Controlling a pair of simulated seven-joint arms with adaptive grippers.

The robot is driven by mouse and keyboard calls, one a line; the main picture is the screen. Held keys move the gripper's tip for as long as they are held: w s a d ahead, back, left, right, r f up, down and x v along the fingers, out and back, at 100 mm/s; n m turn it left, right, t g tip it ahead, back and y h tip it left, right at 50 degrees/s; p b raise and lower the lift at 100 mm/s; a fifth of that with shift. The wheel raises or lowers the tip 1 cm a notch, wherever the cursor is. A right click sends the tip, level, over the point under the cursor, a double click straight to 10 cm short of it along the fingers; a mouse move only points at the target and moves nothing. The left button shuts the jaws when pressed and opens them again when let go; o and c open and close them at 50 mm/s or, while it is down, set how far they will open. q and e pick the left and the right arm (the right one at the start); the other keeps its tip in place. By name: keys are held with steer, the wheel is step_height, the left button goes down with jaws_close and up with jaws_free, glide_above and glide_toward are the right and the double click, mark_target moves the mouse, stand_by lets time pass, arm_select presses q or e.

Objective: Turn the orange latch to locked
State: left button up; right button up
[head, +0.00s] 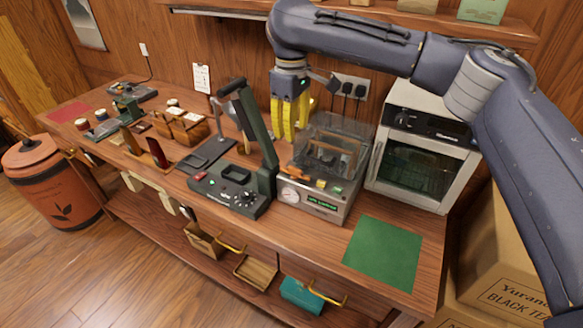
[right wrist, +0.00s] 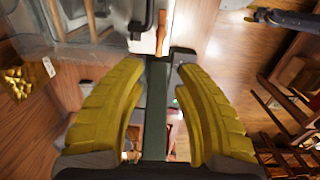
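My right gripper (head: 289,132), with yellow fingers, hangs pointing down between the raised dark green lever arm (head: 258,128) and the clear-lidded machine (head: 312,201). In the right wrist view its fingers (right wrist: 163,150) are spread apart with nothing held. The green bar (right wrist: 156,110) runs through the picture between them; I cannot tell whether they touch it. A small orange piece (right wrist: 162,32), possibly the latch, shows beyond the bar's top end. In the head view a small orange-yellow part (head: 321,183) sits on the machine's front; I cannot tell which is the latch.
A clear lid (head: 335,135) covers the machine's top, close beside the gripper. A dark control box (head: 231,191) stands left of it and a white oven (head: 424,150) right. A green mat (head: 383,252) lies bare at the front right. Wooden boxes (head: 182,125) stand farther left.

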mark_target(291, 166)
step_height(291, 166, down, 13)
steer(key=shift+f, duration=0.1)
stand_by(0.4)
steer(key=shift+o, duration=0.2)
jaws_close()
stand_by(0.3)
